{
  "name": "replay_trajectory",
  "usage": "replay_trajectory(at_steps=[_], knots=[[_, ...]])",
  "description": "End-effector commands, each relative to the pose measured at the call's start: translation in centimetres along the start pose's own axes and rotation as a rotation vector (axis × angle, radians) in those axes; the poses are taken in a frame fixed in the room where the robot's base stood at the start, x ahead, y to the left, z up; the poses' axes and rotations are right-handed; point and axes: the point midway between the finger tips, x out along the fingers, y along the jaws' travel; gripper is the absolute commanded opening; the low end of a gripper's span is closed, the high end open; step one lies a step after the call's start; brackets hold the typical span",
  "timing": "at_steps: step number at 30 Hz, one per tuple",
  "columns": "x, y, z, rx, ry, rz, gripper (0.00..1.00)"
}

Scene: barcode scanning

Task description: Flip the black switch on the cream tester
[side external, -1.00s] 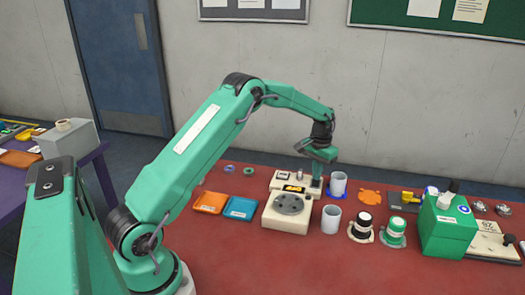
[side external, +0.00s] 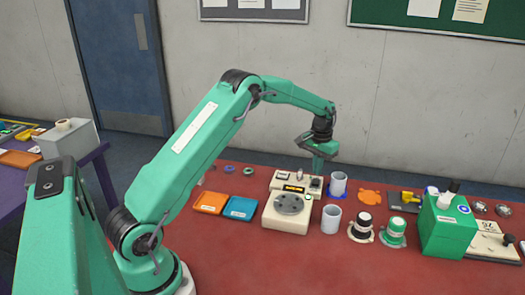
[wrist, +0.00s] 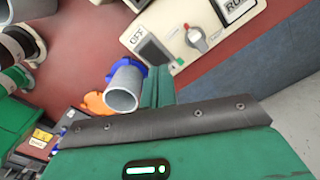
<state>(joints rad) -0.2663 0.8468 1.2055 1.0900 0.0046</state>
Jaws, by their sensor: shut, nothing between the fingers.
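The cream tester (side external: 287,217) stands on the red table with a round grey dial plate on its front part. Its black switch (side external: 316,183) is at the back right corner. In the wrist view the black switch (wrist: 154,52) lies beside an "OFF" label, next to a silver and red knob (wrist: 197,38). I cannot tell which way the switch is set. My gripper (side external: 318,172) is shut and empty, pointing down just above the switch. In the wrist view my gripper's green fingers (wrist: 158,75) are together, close to the switch, with no clear contact visible.
A grey cup (side external: 338,185) on a blue base stands close right of the tester, and another grey cup (side external: 331,219) is in front of it. Orange (side external: 210,202) and blue (side external: 240,208) trays lie left. A green box (side external: 447,228) stands right. The front table is clear.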

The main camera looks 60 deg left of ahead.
Motion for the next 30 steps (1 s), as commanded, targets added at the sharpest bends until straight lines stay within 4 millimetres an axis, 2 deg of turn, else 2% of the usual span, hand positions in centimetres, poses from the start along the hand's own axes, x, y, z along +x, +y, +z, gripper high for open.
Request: replay_trajectory(at_steps=[21, 30], knots=[[-4.1, 0.0, 0.0, 0.0, 0.002, 0.0, 0.0], [-4.6, 0.0, 0.0, 0.0, 0.001, 0.0, 0.0]])
